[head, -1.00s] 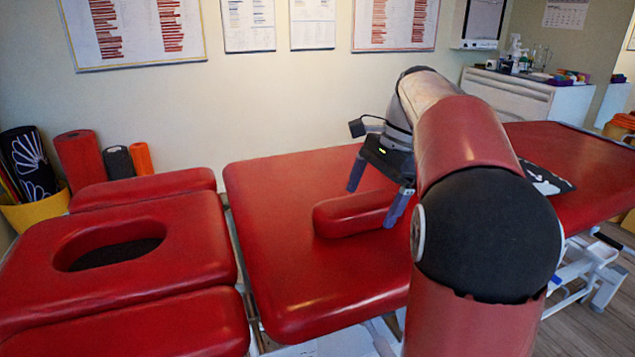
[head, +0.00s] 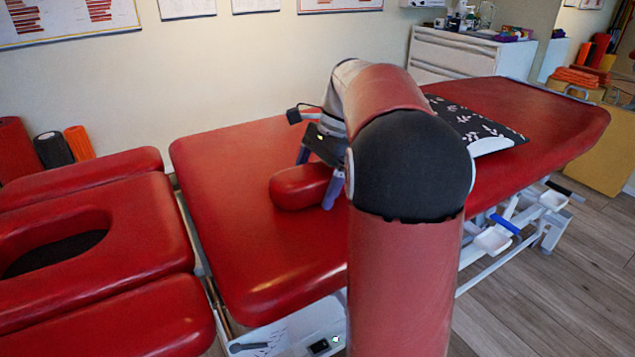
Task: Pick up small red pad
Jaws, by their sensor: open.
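The small red pad (head: 297,186) lies on the red treatment table (head: 235,235), left of my arm. Its right part is hidden behind my gripper and arm. My gripper (head: 318,182) is open, with its fingers pointing down at the pad. One finger shows at the pad's near side and the other at its far side. I cannot tell whether the fingers touch the pad.
A headrest section (head: 130,215) with an oval hole adjoins the table at left. A black patterned pillow (head: 475,122) lies on the table right of my arm. A white drawer cabinet (head: 460,55) stands behind. Wooden floor (head: 560,290) is free at right.

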